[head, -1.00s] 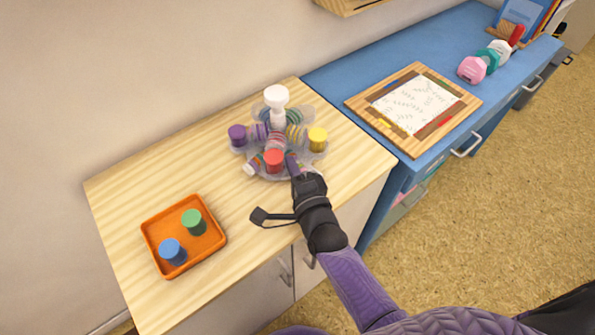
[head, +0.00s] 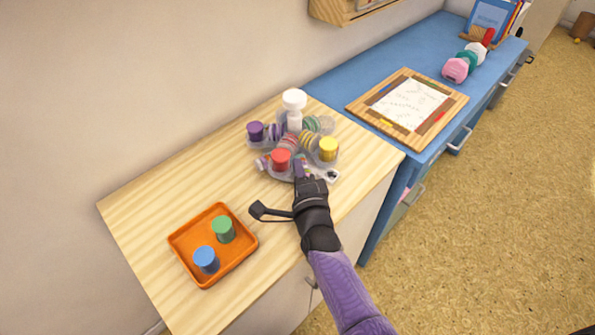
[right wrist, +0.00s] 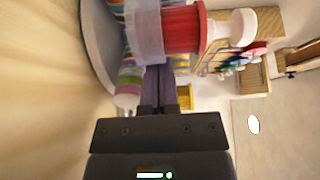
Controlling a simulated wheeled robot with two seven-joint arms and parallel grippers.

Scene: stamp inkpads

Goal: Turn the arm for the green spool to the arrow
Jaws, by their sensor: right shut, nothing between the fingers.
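A spool carousel (head: 288,178) with translucent arms around a white-topped post (head: 294,100) stands on the wooden counter. It carries a purple spool (head: 255,131) at left, a red spool (head: 281,159) in front and a yellow spool (head: 328,149) at right. The green spool (head: 222,229) is upright in the orange tray. My right gripper (head: 298,168) is shut and empty at the carousel's front, just right of the red spool. In the right wrist view its fingers (right wrist: 160,80) reach in close beside the red spool (right wrist: 182,28); contact is unclear. I cannot make out the arrow. My left gripper is not in view.
The orange tray (head: 240,254) at the counter's front left also holds a blue spool (head: 206,260). A framed board (head: 406,108) lies on the blue cabinet (head: 355,68) at right. Bare counter lies between tray and carousel.

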